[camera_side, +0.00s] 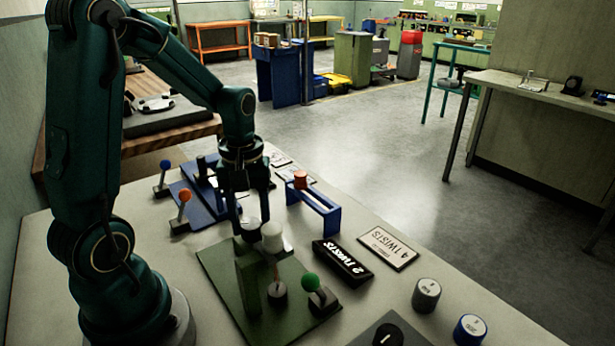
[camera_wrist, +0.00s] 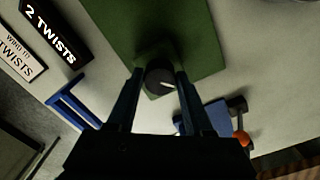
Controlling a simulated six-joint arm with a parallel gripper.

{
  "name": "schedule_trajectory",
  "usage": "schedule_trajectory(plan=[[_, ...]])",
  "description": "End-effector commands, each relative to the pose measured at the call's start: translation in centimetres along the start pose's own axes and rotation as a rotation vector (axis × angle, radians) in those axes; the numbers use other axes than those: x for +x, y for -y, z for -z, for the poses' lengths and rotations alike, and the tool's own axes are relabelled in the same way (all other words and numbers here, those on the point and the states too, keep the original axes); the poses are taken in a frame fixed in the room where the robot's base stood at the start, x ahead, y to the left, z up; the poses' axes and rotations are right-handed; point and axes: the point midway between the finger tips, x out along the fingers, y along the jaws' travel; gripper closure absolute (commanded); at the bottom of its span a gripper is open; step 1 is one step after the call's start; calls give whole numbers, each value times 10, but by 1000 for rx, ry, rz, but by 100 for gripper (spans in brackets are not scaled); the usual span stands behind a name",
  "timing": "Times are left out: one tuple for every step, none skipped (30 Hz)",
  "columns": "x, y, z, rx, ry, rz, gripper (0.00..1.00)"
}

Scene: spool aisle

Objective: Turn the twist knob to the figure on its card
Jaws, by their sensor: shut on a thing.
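The twist knob (camera_wrist: 160,80) is dark and round with a white pointer line on its top, at the end of a green board (camera_wrist: 185,35) in the wrist view. My gripper (camera_wrist: 158,73) points down and its two fingers stand on either side of the knob, shut on it. In the side view my gripper (camera_side: 250,215) is over the far part of the green board (camera_side: 215,268), and its fingers largely hide the knob. A black card (camera_side: 342,262) reads "2 TWISTS". A white card (camera_side: 388,248) beside it appears to read "4 TWISTS"; its small print is not clear.
A white-capped post (camera_side: 272,237) and a green-ball lever (camera_side: 310,282) stand close to my gripper. Two round weights (camera_side: 426,295) (camera_side: 470,329) stand front right.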

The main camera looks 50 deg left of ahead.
Motion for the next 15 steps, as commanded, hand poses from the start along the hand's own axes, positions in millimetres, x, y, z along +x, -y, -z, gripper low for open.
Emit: schedule_trajectory(plan=[[0,0,1,45,-4,-1,100],[0,0,1,72,-4,-1,100],[0,0,1,107,-4,0,100],[0,0,1,133,-4,0,100],[0,0,1,158,-4,0,100],[0,0,1,191,-5,0,100],[0,0,1,214,-5,0,100],[0,0,1,236,-5,0,100],[0,0,1,264,-5,0,100],[0,0,1,285,-5,0,100],[0,0,1,304,-5,0,100],[0,0,1,328,-5,0,100],[0,0,1,345,-5,0,100],[0,0,1,360,-5,0,100],[0,0,1,380,-5,0,100]])
